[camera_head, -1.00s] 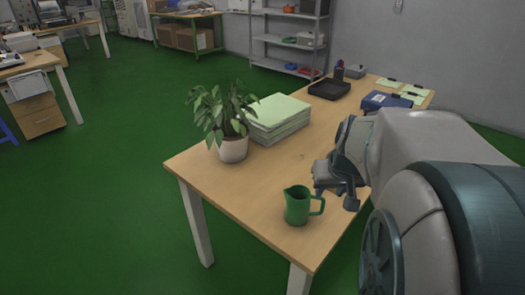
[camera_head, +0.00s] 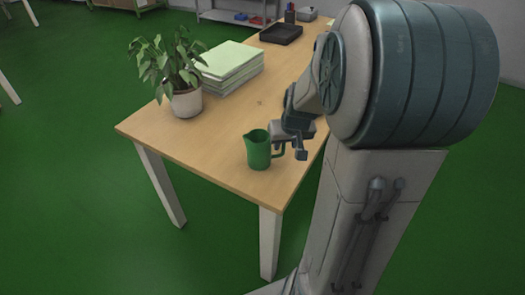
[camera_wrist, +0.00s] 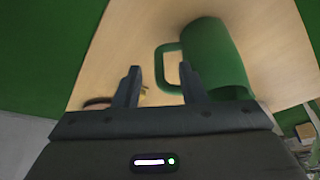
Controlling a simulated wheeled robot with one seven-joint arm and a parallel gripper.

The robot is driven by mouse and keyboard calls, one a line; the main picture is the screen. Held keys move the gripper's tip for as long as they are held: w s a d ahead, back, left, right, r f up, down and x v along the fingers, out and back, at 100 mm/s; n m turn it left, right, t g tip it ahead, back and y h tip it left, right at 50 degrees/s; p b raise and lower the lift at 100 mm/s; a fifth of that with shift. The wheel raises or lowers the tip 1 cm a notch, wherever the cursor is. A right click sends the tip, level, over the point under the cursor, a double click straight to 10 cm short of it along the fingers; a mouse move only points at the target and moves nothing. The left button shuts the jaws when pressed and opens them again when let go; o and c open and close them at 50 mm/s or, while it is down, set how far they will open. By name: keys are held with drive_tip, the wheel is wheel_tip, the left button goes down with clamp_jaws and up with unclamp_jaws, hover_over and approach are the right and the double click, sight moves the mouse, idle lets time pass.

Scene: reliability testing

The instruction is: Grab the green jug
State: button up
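The green jug (camera_head: 258,152) stands upright on the table near its front corner, with its handle on the right, towards my gripper (camera_head: 291,145). My gripper is just right of the jug, close to the handle. In the wrist view the jug (camera_wrist: 217,55) is at the upper right, and its handle (camera_wrist: 160,66) lies ahead of the gap between the fingers. My gripper (camera_wrist: 159,75) is open with its fingers apart. The right finger overlaps the jug's handle and side in the picture; I cannot tell whether they touch.
The wooden table (camera_head: 215,140) has a potted plant (camera_head: 185,98) at its left edge and a stack of pale green paper (camera_head: 230,65) behind. A black tray (camera_head: 281,33) lies farther back. The tabletop between plant and jug is clear.

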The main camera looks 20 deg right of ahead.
sight(284, 147)
drive_tip(key=shift+b+x, duration=0.3)
drive_tip(key=shift+x, duration=1.5)
drive_tip(key=shift+d, duration=0.1)
clamp_jaws()
drive_tip(key=shift+r, duration=0.15)
drive_tip(key=shift+r, duration=0.6)
drive_tip(key=r, duration=0.2)
drive_tip(key=r+p, duration=0.1)
drive_tip(key=shift+w+d+r, duration=0.1)
drive_tip(key=shift+w+d, duration=0.2)
drive_tip(key=w+d+r, duration=0.6)
drive_tip(key=d, duration=0.3)
drive_tip(key=shift+r+p, duration=0.15)
drive_tip(key=shift+p, duration=0.3)
drive_tip(key=shift+d, duration=0.1)
